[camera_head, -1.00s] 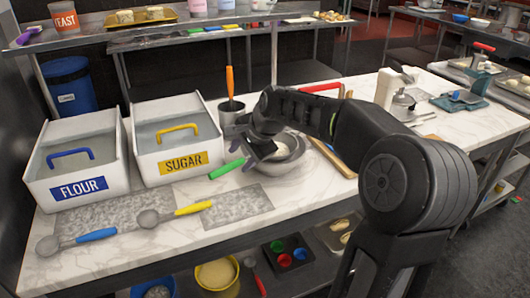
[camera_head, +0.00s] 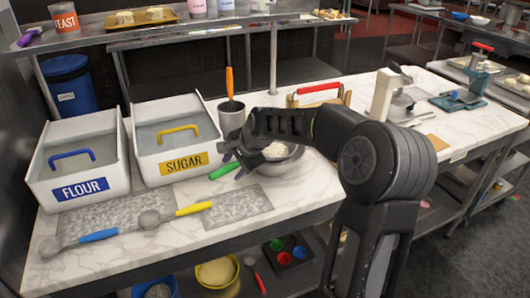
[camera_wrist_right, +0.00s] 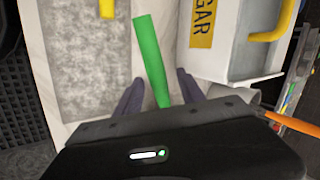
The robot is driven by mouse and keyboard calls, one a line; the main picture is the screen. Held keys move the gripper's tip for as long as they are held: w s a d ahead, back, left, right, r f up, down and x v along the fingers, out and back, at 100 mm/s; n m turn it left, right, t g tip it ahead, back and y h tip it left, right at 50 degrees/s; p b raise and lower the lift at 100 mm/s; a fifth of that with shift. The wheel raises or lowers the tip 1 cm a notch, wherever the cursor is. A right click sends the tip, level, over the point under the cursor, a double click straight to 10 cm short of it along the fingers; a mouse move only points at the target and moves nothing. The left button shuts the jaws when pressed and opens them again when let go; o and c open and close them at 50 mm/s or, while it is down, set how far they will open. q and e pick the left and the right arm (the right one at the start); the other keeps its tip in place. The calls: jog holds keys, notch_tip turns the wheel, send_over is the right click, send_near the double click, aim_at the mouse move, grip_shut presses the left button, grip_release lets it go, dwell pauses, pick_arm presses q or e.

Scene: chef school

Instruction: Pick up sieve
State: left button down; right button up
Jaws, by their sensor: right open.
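The sieve's green handle (camera_head: 222,171) sticks out to the left over the counter, beside the sugar bin. Its other end is hidden behind my right gripper at the grey metal bowl (camera_head: 290,167), where pale contents show. My right gripper (camera_head: 235,161) is open just above the handle. In the right wrist view the green handle (camera_wrist_right: 150,55) runs between the two dark fingers (camera_wrist_right: 160,92), with a gap on either side. I cannot tell how far above it the fingers are. My left gripper is out of view.
The sugar bin (camera_head: 205,137) and flour bin (camera_head: 112,165) stand to the left. A metal pot (camera_head: 231,118) with an orange-handled tool is behind the gripper. Yellow and blue scoops lie in front on the marble counter (camera_head: 225,236). A red-handled item (camera_head: 318,88) stands behind my arm.

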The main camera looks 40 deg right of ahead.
jog(key=shift+c, duration=0.2)
dwell(0.3)
grip_shut()
jog(key=shift+r, duration=0.1)
dwell(0.5)
